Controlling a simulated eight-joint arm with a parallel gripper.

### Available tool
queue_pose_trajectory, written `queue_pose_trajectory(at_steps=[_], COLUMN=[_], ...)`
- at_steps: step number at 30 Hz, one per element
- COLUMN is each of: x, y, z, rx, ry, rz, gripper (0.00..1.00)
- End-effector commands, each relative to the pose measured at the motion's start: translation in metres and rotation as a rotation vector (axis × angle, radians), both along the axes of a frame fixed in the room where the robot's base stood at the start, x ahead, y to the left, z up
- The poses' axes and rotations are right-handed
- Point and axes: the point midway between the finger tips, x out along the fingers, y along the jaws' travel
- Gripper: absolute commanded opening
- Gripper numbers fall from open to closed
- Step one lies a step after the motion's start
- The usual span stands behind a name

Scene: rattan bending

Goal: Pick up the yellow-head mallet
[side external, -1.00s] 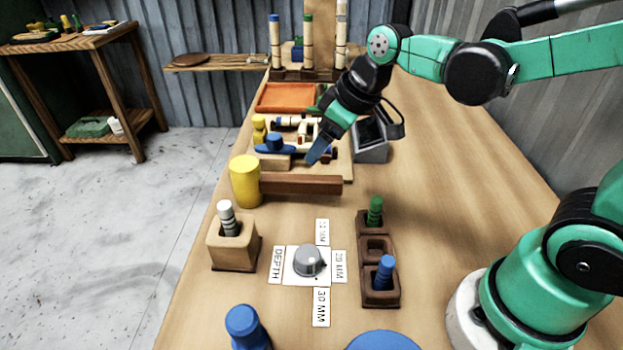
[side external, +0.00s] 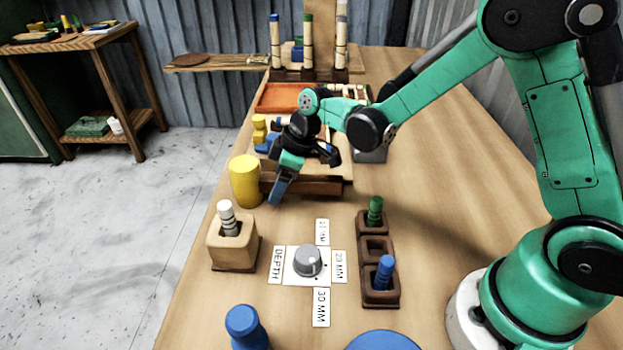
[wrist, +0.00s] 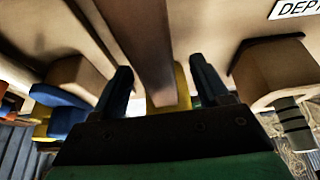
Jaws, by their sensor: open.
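The yellow-head mallet lies on the table in the side view, with its yellow cylindrical head (side external: 245,181) at the left and its brown wooden handle (side external: 318,186) pointing right. My gripper (side external: 277,193) is at the handle close to the head, pointing down, and hides part of the handle. In the wrist view my gripper (wrist: 165,90) is open, with one dark finger on each side of the brown handle (wrist: 150,50). A bit of the yellow head (wrist: 181,80) shows behind the handle's near end. I cannot tell whether either finger touches the handle.
A wooden block with a striped peg (side external: 231,245) stands in front of the mallet. A dial (side external: 308,260) with depth labels and a brown peg holder (side external: 378,250) are nearer. Behind the mallet are blue and yellow pieces (side external: 262,140) and an orange tray (side external: 283,98).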

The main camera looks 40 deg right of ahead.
Motion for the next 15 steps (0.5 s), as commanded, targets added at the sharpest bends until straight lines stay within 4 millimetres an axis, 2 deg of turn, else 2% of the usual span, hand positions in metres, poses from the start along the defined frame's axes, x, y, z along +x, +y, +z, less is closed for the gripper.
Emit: queue_pose_trajectory(at_steps=[10, 15], x=[0.0012, 0.0011], y=[0.0015, 0.0013], z=[-0.0045, -0.0044], rx=[0.000, 0.000], ry=[0.000, 0.000], rz=[-0.001, -0.001], gripper=[0.68, 0.20])
